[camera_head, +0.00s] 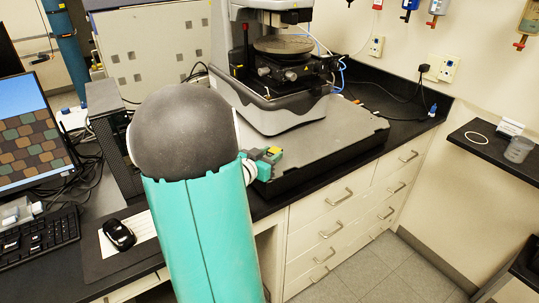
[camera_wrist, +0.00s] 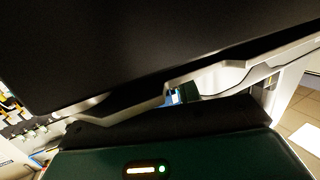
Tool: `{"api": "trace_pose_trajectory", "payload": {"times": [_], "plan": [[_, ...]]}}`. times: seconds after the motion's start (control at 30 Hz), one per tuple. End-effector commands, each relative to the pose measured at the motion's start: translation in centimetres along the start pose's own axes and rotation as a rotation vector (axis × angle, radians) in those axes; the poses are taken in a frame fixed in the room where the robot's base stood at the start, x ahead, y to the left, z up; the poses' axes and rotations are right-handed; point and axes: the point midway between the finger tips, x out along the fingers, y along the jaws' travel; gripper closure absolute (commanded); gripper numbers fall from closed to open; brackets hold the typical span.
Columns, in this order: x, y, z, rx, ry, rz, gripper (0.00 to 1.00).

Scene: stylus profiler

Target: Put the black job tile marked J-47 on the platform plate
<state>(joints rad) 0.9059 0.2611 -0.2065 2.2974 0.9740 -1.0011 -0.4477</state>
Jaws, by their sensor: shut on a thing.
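My gripper (camera_head: 272,156) is beyond my dark round joint in the head view, beside the front left of the grey slab under the stylus profiler. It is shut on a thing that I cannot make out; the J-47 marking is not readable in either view. The round platform plate (camera_head: 283,44) sits on the profiler's stage, behind and above my gripper and well apart from it. It looks bare. In the wrist view a broad black surface with a pale edge (camera_wrist: 130,50) fills the top; I cannot tell what it is.
The profiler's grey base (camera_head: 268,112) stands on the wide slab (camera_head: 325,140). A monitor (camera_head: 30,130), keyboard (camera_head: 38,237) and mouse (camera_head: 119,235) are at left. White drawers (camera_head: 335,225) are below the bench. A wall shelf (camera_head: 497,152) is at right, with floor between.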

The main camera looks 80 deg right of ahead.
Motion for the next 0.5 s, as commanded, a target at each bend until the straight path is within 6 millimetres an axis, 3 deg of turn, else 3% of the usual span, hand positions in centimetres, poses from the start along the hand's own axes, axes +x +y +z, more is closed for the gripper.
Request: {"api": "trace_pose_trajectory", "payload": {"times": [0.2, 0.23, 0.3, 0.33, 0.5], "plan": [[0.03, -0.03, 0.44, 0.0, -0.001, 0.0, 1.0], [0.04, -0.02, 0.47, 0.0, -0.001, 0.0, 0.65], [0.03, -0.02, 0.42, 0.0, 0.0, 0.0, 0.51], [0.03, -0.01, 0.42, 0.0, 0.0, 0.0, 0.45], [0.03, -0.01, 0.42, 0.0, -0.001, 0.0, 0.45]]}}
